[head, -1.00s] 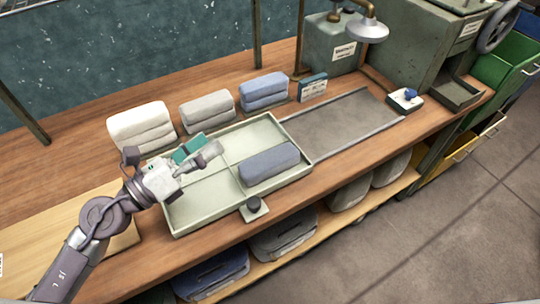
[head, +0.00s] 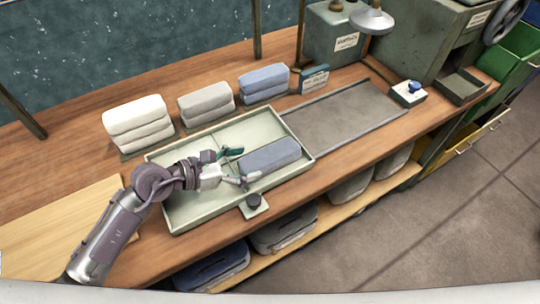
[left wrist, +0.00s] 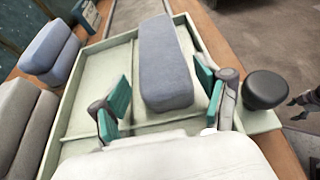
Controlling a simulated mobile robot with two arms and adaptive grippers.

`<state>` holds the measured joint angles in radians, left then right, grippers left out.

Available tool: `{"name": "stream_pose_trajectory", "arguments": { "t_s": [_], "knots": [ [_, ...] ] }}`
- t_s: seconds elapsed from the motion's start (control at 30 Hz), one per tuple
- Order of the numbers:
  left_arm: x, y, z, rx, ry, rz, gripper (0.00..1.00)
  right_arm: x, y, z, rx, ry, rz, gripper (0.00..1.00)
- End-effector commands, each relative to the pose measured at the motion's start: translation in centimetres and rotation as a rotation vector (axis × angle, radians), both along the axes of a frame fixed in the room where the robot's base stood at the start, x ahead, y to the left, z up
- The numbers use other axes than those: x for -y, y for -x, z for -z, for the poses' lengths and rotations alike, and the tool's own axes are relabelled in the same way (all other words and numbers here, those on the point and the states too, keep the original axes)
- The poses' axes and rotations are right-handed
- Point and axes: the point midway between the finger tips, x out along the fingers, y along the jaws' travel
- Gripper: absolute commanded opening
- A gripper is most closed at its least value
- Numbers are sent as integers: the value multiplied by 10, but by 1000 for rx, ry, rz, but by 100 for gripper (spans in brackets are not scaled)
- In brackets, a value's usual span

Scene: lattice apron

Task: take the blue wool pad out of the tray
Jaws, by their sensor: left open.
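The blue wool pad (head: 270,156) lies in the right part of the pale green tray (head: 200,221). It also shows in the left wrist view (left wrist: 165,60), stretching away from my gripper. My left gripper (head: 238,167) is open over the tray, at the pad's left end. In the left wrist view its two green-padded fingers (left wrist: 162,88) stand apart on either side of the pad's near end. Neither finger clearly touches the pad. A dark jointed part at the right edge of the left wrist view may be my right gripper; its fingers are unclear.
White (head: 138,122), grey (head: 206,102) and blue (head: 263,83) folded stacks stand behind the tray. A black knob (head: 253,201) sits on a plate at the tray's front edge. A flat grey railed bed (head: 345,120) lies to the right. A lamp (head: 372,20) hangs over the back.

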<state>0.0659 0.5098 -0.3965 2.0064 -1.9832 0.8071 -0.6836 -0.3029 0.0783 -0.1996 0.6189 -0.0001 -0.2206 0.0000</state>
Motion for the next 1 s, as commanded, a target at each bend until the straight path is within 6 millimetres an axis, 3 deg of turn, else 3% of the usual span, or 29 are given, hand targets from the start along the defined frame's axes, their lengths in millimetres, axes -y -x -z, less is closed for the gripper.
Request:
{"name": "stream_pose_trajectory", "arguments": {
  "t_s": [0.3, 0.6, 0.87, 1.0],
  "knots": [
    [37, -19, 14, -1, 4, -1, 75, 0, -2, -15, 2, 0, -1, 60],
    [41, -21, 18, 0, 1, 0, 75, 1, -3, -15, 4, 1, -1, 60],
    [41, -21, 18, 0, 1, 0, 33, 1, -3, -15, 5, 1, -1, 60],
    [41, -21, 18, 0, 1, 0, 30, 1, -4, -15, 5, 1, -1, 60]
  ]
}}
